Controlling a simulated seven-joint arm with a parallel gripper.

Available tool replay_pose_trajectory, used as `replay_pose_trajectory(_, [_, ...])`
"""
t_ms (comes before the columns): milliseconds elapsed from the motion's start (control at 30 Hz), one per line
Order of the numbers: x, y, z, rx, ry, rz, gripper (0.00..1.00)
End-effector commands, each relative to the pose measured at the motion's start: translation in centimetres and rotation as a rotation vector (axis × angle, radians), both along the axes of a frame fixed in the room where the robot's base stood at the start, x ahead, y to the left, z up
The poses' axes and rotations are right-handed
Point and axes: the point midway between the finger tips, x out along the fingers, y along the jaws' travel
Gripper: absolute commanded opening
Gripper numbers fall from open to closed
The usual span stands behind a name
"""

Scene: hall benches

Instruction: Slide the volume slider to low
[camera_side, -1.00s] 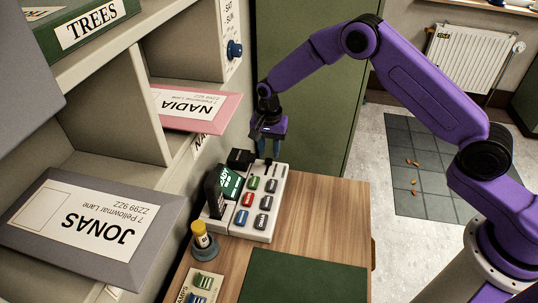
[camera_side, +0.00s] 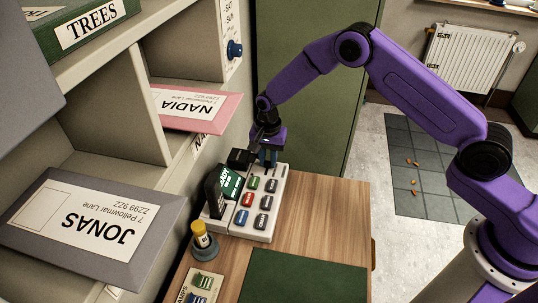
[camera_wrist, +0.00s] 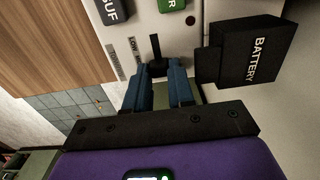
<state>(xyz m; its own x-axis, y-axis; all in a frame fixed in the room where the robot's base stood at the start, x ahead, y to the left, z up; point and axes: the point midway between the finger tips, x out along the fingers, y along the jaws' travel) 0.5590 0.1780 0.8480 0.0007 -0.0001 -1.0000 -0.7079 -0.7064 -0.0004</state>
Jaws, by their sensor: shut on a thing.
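The grey control box (camera_side: 255,231) stands on the wooden desk, with rows of coloured buttons and a small green screen (camera_side: 231,183). The volume slider (camera_wrist: 157,67) is a black knob at the end of a dark slot, with small printed labels including LOW (camera_wrist: 132,45) beside it in the wrist view. My gripper (camera_side: 269,164) is down at the far end of the box. In the wrist view its blue fingers (camera_wrist: 159,70) are closed on either side of the slider knob. In the side view the fingers hide the knob.
A black battery block (camera_wrist: 254,52) sits close beside the fingers; it also shows in the side view (camera_side: 240,157). Pigeonhole shelves with a pink NADIA envelope (camera_side: 190,108) and a grey JONAS envelope (camera_side: 88,226) stand left. A green mat (camera_side: 305,277) lies on the near desk.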

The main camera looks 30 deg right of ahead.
Motion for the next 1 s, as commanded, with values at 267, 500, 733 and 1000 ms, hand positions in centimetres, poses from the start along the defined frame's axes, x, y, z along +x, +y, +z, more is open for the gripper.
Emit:
replay_pose_trajectory(267, [-2.3,2.4,0.1,0.001,0.001,0.002,0.0])
replay_pose_trajectory(500, [-2.4,2.5,0.1,0.001,0.004,0.004,0.0])
replay_pose_trajectory(733, [-2.4,2.4,0.0,0.001,0.002,0.003,0.34])
replay_pose_trajectory(1000, [-2.2,2.3,1.1,0.001,0.0,0.001,0.34])
